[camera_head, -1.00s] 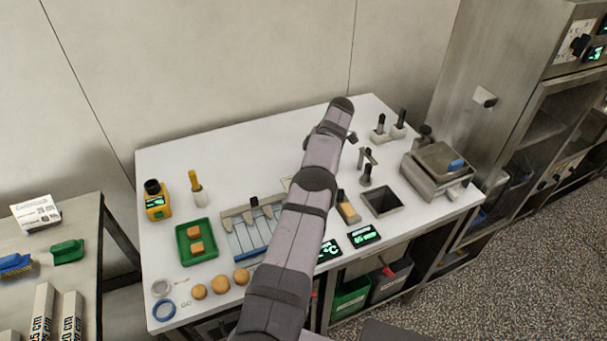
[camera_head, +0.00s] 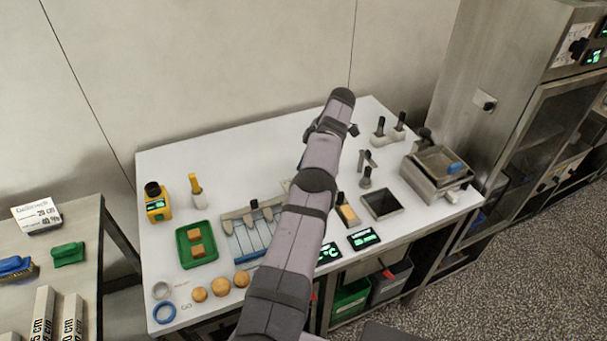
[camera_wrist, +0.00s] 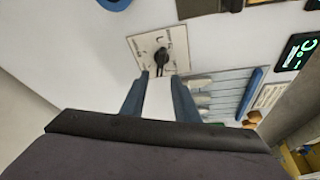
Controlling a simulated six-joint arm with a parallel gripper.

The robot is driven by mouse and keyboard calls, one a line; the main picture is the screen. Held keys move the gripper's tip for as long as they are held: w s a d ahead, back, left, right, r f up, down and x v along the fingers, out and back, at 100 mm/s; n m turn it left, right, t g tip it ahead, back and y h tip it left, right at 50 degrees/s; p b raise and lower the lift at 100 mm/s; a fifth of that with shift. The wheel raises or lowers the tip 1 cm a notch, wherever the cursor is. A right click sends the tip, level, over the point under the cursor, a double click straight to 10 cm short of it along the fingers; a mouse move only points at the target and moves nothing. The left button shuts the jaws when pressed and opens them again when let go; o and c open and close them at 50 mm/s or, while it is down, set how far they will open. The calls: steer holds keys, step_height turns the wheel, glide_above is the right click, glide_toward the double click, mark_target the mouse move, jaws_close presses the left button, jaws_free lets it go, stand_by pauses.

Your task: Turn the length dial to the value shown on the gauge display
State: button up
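In the wrist view a pale square dial plate (camera_wrist: 138,44) with printed marks carries a black knob (camera_wrist: 163,57). Its value is too small to read. My gripper (camera_wrist: 160,77) is open, with two blue fingers and white table between them. The fingertips are close by the knob, and I cannot tell whether they touch it. In the head view my arm hides the gripper and nearly all of the dial. A black display with green digits and apparently "mm" (camera_head: 364,238) lies at the table's front edge. Its number is blurred.
A second display showing °C (camera_head: 328,253) lies beside it, partly behind my arm. A slotted rack with blue strips (camera_head: 246,245), a green tray (camera_head: 183,250) and several round brown pieces (camera_head: 220,287) stand left of my arm. A square opening (camera_head: 382,204) and a metal box (camera_head: 437,174) are right.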

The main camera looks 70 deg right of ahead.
step_height(320, 180, up, 6)
steer(key=p, duration=0.5)
steer(key=shift+r, duration=0.2)
steer(key=shift+w+f, duration=0.1)
steer(key=w+a+n+g+b, duration=0.2)
steer(key=w+a+n+b, duration=0.35)
steer(key=w, duration=0.95)
steer(key=s+d+f+m+g+h, duration=0.1)
steer(key=s+d+m+g, duration=0.1)
steer(key=s, duration=0.3)
steer(key=s+d+f+m+g+h+b, duration=0.1)
steer(key=s+f+m+g+h, duration=0.1)
steer(key=s, duration=0.4)
steer(key=shift+d+m+g+h, duration=0.35)
steer(key=shift+m+g, duration=0.4)
steer(key=shift+g, duration=0.35)
steer(key=shift+s+f, duration=0.1)
steer(key=shift+p+x, duration=0.95)
steer(key=shift+x, duration=2.7)
